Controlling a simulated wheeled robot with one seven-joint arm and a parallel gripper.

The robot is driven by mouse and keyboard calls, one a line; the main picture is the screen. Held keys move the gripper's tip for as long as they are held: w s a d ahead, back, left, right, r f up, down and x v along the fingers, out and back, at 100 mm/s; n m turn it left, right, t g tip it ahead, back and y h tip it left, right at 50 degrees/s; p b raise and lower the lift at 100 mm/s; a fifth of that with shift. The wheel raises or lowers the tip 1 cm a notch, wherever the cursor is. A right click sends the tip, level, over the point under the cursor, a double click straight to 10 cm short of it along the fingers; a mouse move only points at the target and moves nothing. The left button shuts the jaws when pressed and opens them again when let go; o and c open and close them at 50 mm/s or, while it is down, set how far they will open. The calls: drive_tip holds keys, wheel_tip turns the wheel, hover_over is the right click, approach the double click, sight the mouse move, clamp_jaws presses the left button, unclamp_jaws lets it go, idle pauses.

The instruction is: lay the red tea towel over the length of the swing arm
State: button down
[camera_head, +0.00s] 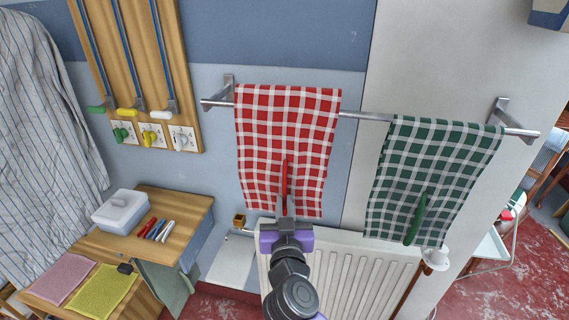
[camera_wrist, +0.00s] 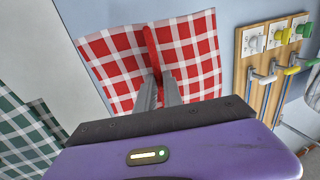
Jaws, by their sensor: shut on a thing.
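The red-and-white checked tea towel (camera_head: 287,140) hangs over the left part of a metal wall rail (camera_head: 365,115). An upright red grip (camera_head: 285,182) stands on its front. My gripper (camera_head: 286,214) is shut on the lower part of this grip, in front of the towel's lower edge. In the wrist view, my fingers (camera_wrist: 158,88) close around the red grip (camera_wrist: 150,45), with the towel (camera_wrist: 200,60) behind. A short metal rod (camera_head: 243,232) with a brass block (camera_head: 239,219) shows left of my gripper; I cannot tell whether it is the swing arm.
A green checked towel (camera_head: 430,165) with a green grip (camera_head: 415,220) hangs on the rail to the right. A white radiator (camera_head: 345,270) is below. A wooden panel (camera_head: 92,60) with coloured-tipped rods and a desk (camera_head: 190,205) with a box (camera_head: 120,212) stand left.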

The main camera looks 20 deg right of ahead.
drive_tip(key=shift+r+p, duration=5.05)
drive_tip(key=shift+r, duration=3.2)
wheel_tip(320, 180, up, 16)
hover_over(284, 137)
drive_tip(key=v, duration=0.4)
drive_tip(key=shift+w+r+p, duration=0.1)
drive_tip(key=shift+r+p, duration=0.1)
drive_tip(key=shift+p, duration=0.2)
drive_tip(key=a+v, duration=0.1)
drive_tip(key=v, duration=0.6)
drive_tip(key=shift+a, duration=0.45)
drive_tip(key=shift+f, duration=0.1)
